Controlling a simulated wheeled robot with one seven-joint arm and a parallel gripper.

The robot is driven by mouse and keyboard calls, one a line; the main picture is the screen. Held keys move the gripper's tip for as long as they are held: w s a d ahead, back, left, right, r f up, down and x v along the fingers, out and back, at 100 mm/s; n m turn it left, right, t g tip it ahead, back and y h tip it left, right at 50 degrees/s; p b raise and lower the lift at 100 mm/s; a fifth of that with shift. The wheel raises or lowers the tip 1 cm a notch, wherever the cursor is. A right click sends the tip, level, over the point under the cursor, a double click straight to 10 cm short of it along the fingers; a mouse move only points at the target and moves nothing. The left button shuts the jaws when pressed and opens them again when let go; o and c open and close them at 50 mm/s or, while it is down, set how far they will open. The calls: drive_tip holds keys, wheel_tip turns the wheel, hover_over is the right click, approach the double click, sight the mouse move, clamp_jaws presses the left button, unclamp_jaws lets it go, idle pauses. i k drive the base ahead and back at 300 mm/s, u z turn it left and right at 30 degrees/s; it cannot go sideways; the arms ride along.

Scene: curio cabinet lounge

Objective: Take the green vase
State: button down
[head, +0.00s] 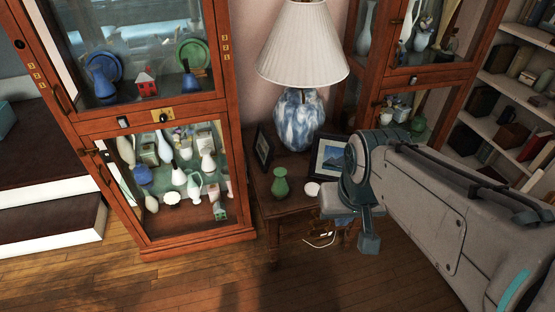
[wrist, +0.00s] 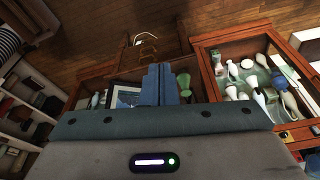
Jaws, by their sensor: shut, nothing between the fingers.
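The green vase (head: 280,184) stands upright on a small dark wooden side table (head: 290,205), near its front left, in the head view. It has a round body, a narrow neck and a flared rim. My gripper (head: 368,243) is to the right of the vase, beyond the table's right side, apart from it. In the wrist view my gripper's blue fingers (wrist: 160,82) are together with nothing between them. The green vase (wrist: 184,82) shows just right of the fingers there, partly hidden by my gripper's body.
A lamp (head: 298,115), picture frames (head: 329,158) and a small white round thing (head: 312,188) share the tabletop. A glass cabinet (head: 175,175) of vases stands left, another (head: 420,60) behind right. A white cable (head: 320,240) lies on the floor.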

sight(280, 188)
drive_tip(key=u, duration=0.8)
drive_tip(key=i, duration=1.1)
drive_tip(key=z, duration=1)
